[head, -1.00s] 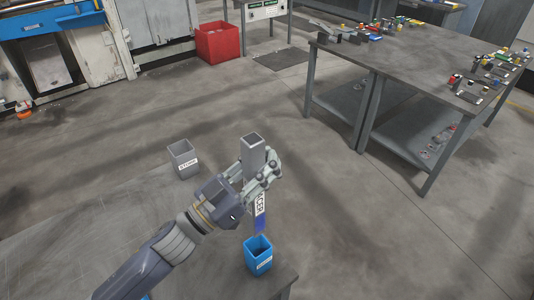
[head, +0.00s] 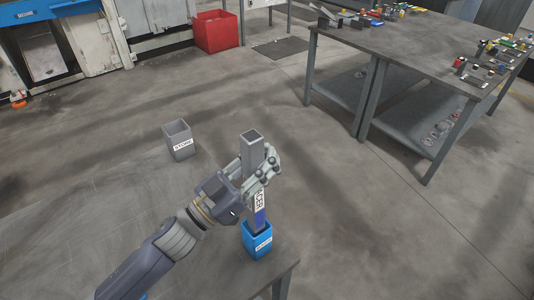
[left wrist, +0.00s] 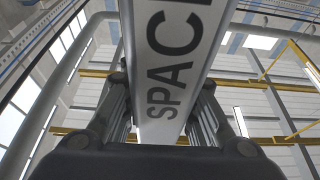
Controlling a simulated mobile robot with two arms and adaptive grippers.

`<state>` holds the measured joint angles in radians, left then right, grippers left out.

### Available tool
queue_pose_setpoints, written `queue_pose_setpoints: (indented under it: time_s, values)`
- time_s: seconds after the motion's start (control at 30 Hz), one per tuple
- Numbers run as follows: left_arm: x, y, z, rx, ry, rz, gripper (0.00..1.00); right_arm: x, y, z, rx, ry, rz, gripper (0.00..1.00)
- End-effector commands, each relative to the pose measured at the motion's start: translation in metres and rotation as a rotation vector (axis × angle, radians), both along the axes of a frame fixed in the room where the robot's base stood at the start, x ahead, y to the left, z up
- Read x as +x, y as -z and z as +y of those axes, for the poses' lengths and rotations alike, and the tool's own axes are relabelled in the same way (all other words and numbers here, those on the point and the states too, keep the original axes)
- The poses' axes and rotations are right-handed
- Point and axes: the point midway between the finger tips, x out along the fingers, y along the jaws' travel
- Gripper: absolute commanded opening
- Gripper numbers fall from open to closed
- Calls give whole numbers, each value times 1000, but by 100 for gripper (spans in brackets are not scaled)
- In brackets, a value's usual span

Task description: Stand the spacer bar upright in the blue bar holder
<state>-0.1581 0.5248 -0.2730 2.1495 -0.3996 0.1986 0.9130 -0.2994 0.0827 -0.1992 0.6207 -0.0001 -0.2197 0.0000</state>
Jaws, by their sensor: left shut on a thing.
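The spacer bar (head: 253,151) is a grey square tube with a white label and a blue lower end. It stands upright in my left gripper (head: 262,172), which is shut on it around its upper part. The blue bar holder (head: 257,247) is a small open box near the table's front right corner. The bar's blue lower end is at the holder's mouth and appears to dip inside; its bottom is hidden. In the left wrist view the bar's label (left wrist: 172,60) shows between the fingers. My right gripper is not in view.
A grey box labelled "STONE" or similar (head: 180,143) stands on the table (head: 110,200), left of my gripper. A larger grey workbench (head: 400,55) with small parts is at the back right. A red bin (head: 216,31) stands on the floor behind.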

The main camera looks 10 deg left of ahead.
Motion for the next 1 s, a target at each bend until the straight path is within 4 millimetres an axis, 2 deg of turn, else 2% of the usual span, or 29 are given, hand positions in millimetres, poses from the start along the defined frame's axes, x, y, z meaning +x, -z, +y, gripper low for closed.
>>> queue_pose_setpoints:
  time_s: [0.1, 1.0]
  values:
    - [0, 12, 0, -2, 0, -1, 0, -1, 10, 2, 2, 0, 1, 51]
    - [0, 83, 0, -1, 1, -2, 0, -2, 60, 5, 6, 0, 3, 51]
